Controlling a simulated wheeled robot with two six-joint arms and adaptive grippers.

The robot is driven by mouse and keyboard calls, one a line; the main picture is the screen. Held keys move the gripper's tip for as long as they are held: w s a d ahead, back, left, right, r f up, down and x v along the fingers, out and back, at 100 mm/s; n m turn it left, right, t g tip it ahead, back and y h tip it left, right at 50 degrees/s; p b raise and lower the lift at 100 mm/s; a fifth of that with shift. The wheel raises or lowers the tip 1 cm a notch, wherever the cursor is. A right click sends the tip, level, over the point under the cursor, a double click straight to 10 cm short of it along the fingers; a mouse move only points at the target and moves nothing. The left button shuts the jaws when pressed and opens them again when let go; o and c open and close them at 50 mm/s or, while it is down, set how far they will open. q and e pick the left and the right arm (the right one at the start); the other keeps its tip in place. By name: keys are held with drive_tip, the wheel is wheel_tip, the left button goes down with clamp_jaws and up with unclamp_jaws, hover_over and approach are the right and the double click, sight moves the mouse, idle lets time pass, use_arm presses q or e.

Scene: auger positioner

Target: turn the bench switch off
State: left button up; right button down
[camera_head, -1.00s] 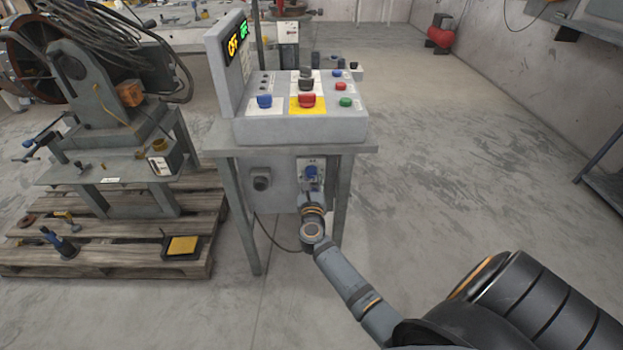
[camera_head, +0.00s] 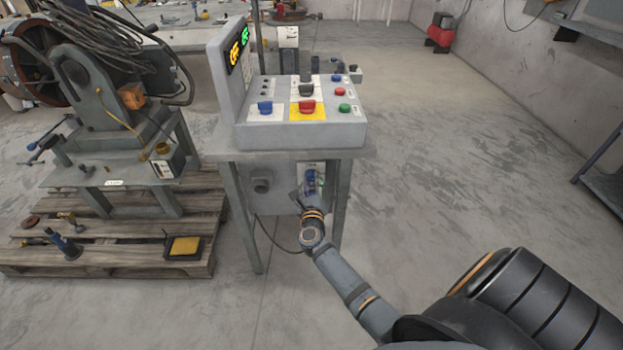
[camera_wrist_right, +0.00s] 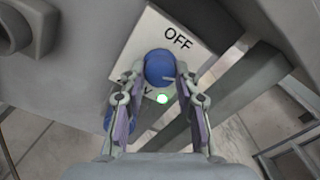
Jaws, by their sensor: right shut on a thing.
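The bench switch is a blue knob (camera_head: 311,178) on a white plate on the front of the grey bench, below the control console. In the right wrist view, the knob (camera_wrist_right: 160,66) lies between the two fingertips of my right gripper (camera_wrist_right: 159,82), which is shut on it. The plate (camera_wrist_right: 195,22) reads OFF beyond the knob; a second label nearer the gripper is mostly hidden. A small green light (camera_wrist_right: 162,99) glows beside the knob. In the head view, my right gripper (camera_head: 310,197) reaches the switch from below. My left gripper is not in view.
The console (camera_head: 300,135) on the bench top carries several coloured knobs and a lit display (camera_head: 238,50). A round grey fitting (camera_head: 261,186) sticks out left of the switch. A pallet (camera_head: 110,258) with a machine stands at left.

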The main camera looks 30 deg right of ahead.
drive_tip(key=n+p, duration=0.4)
drive_tip(key=n, duration=0.4)
drive_tip(key=shift+r, duration=0.15)
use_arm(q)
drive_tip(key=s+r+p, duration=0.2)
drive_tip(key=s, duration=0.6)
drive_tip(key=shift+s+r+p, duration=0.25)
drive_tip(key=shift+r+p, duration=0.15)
use_arm(e)
drive_tip(key=n, duration=0.5)
drive_tip(key=shift+t+y, duration=0.3)
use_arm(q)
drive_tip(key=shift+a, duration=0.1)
use_arm(e)
drive_tip(key=shift+n, duration=0.4)
drive_tip(key=c, duration=1)
unclamp_jaws()
drive_tip(key=v, duration=1.2)
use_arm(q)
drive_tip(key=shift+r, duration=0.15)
use_arm(e)
drive_tip(key=shift+a+f, duration=0.1)
drive_tip(key=shift+f, duration=0.15)
